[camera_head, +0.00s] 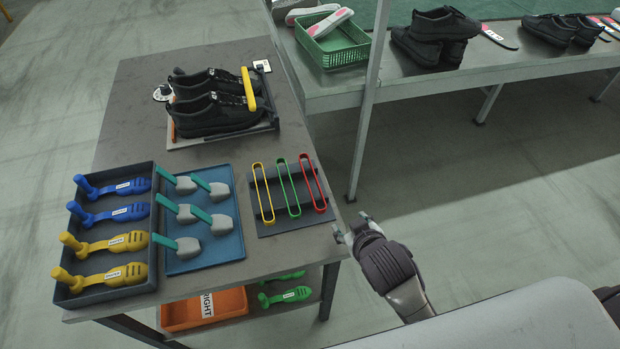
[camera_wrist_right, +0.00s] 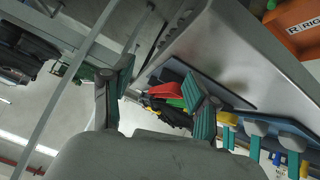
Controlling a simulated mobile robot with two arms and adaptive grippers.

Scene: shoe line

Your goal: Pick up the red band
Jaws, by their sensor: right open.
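The red band (camera_head: 312,183) is a long narrow loop in a dark holder (camera_head: 265,217) near the table's right edge. A green band (camera_head: 287,188) and a yellow band (camera_head: 262,193) lie beside it to the left. My right gripper (camera_head: 353,228) is open and empty, just off the table edge, to the lower right of the red band and apart from it. In the right wrist view my open fingers (camera_wrist_right: 158,92) show teal pads, with a red shape (camera_wrist_right: 166,90) beyond them that looks like the red band. My left gripper is not in view.
Black shoes (camera_head: 215,102) sit on a stand with a yellow band. Blue and yellow shoe trees fill a dark tray (camera_head: 155,230); a blue tray (camera_head: 235,245) holds teal-handled tools. An orange bin (camera_head: 180,318) is on the lower shelf. A metal post (camera_head: 368,110) stands right of the table.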

